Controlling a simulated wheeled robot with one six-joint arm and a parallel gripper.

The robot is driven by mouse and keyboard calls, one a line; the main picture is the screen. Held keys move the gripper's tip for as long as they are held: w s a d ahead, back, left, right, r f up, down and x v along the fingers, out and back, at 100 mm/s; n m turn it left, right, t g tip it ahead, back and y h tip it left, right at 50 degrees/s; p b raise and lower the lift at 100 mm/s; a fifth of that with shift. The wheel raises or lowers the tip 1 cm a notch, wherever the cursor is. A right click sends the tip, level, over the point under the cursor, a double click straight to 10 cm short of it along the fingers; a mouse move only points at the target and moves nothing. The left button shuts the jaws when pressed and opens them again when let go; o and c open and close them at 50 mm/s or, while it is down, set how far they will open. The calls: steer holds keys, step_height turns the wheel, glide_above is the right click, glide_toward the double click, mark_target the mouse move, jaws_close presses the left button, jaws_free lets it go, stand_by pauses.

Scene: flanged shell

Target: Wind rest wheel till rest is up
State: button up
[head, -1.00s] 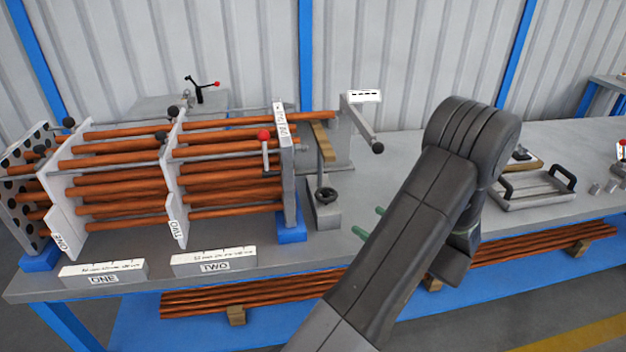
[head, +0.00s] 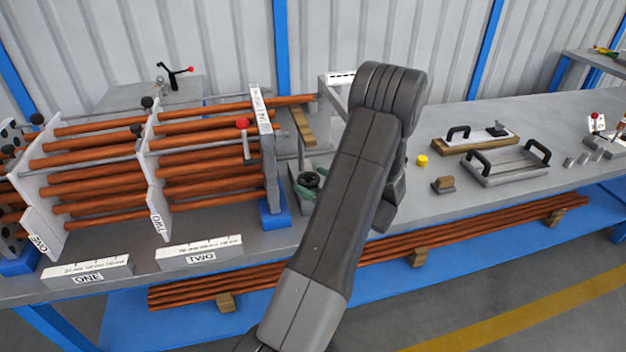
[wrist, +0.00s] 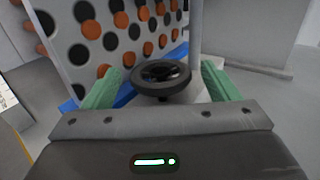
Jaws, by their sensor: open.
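The rest wheel (head: 309,180) is a small black handwheel on a grey base beside the right end plate of the tube rack. In the wrist view the wheel (wrist: 161,78) sits between the two green fingers of my gripper (wrist: 157,88), which are apart. I cannot tell whether either finger touches the rim. The rest (head: 303,125) is a wooden-topped bar on a post above the wheel's base. A copper tube passes over its far end, and I cannot tell whether they touch. In the head view my arm hides part of the gripper.
The tube rack's perforated end plate (wrist: 115,45) stands close behind the wheel in the wrist view. A red-knobbed lever (head: 242,124) is on the rack. A grey tray (head: 508,165) with black handles and a yellow cylinder (head: 422,160) are on the bench to the right.

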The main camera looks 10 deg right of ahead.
steer(key=shift+w+a, duration=0.2)
steer(key=shift+w, duration=0.05)
steer(key=c, duration=1)
steer(key=shift+o, duration=0.2)
